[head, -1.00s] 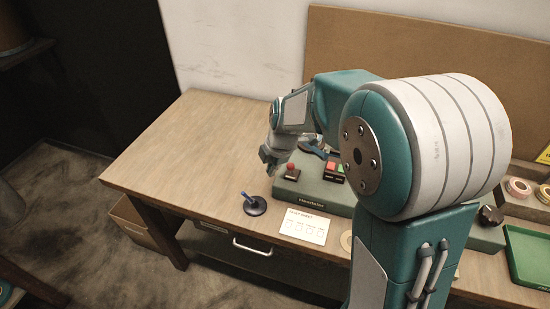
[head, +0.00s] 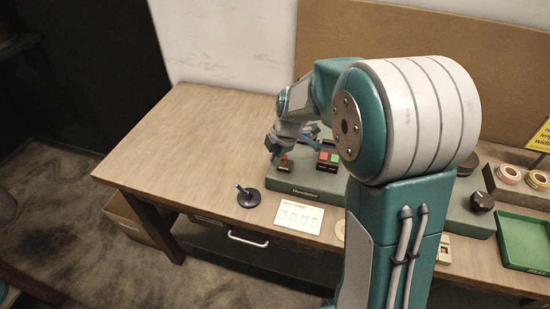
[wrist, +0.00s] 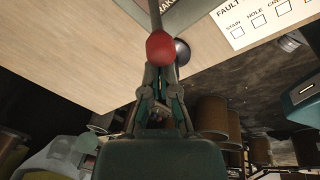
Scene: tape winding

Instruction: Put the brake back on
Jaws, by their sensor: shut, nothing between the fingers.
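The brake lever has a red ball knob (wrist: 160,47) on a thin grey rod, beside a label partly reading "BRAKE" (wrist: 166,5). In the head view the red knob (head: 284,159) is at the left end of the green-grey rewinder base (head: 312,188), partly covered by my gripper (head: 275,150). In the wrist view my gripper (wrist: 161,72) is shut and empty, with its fingertips right at the knob. I cannot tell whether they touch it.
Red and green buttons (head: 328,157) are right of the knob. A blue-handled tool on a round black base (head: 248,199) and a fault sheet (head: 299,217) lie in front. A green tray (head: 524,241) is at the right. The table's left part is clear.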

